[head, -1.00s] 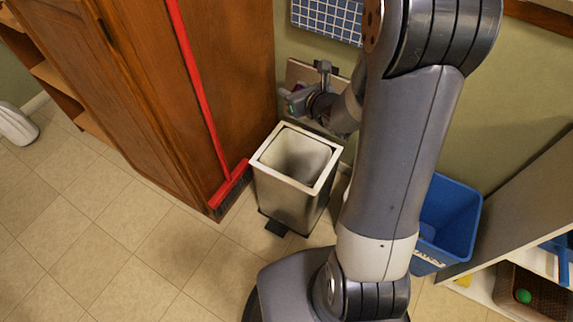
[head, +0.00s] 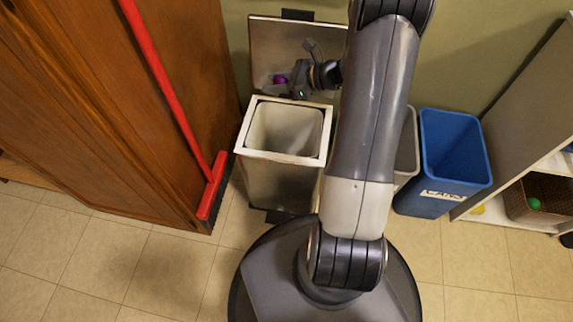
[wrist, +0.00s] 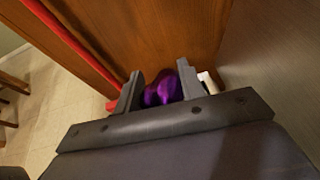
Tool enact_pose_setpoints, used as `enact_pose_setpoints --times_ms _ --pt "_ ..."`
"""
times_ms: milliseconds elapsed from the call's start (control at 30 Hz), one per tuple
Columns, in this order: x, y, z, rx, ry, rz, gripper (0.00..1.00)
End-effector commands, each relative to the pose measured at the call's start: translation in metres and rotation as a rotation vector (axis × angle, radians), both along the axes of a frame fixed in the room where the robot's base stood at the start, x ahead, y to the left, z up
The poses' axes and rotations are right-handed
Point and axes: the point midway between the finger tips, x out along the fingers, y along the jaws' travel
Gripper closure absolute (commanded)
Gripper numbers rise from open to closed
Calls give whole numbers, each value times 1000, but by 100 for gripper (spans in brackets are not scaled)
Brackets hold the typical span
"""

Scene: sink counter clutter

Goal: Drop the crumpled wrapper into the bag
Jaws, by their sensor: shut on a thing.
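My gripper (head: 288,84) is shut on the crumpled wrapper (head: 281,79), a small shiny purple lump. In the wrist view the wrapper (wrist: 163,91) sits between the two grey fingers of my gripper (wrist: 160,88). In the head view the gripper is above the back part of an open bin (head: 247,154), in front of its raised lid. A pale grey-white lining, which looks like the bag (head: 284,127), shows inside the bin. I cannot see its bottom clearly.
The raised lid (head: 267,40) stands behind the bin. A red broom (head: 165,90) leans on the wooden cabinet (head: 75,120) to the left. A blue bin (head: 452,165) and a partly hidden grey bin (head: 407,150) stand to the right, beside shelves.

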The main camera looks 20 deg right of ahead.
Motion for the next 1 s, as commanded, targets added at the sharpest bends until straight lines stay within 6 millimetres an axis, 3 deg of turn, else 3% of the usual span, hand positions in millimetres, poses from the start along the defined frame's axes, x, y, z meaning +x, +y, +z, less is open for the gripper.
enact_pose_setpoints --times_ms 33,100,467,800,1000 --pt "-5 -7 -18 0 0 25 83" --pt "-11 -12 -28 0 0 56 83" --pt "-19 -18 -49 -1 -2 97 83" --pt "-19 -18 -87 -1 -2 95 83" --pt "-19 -18 -97 -1 -2 95 83"
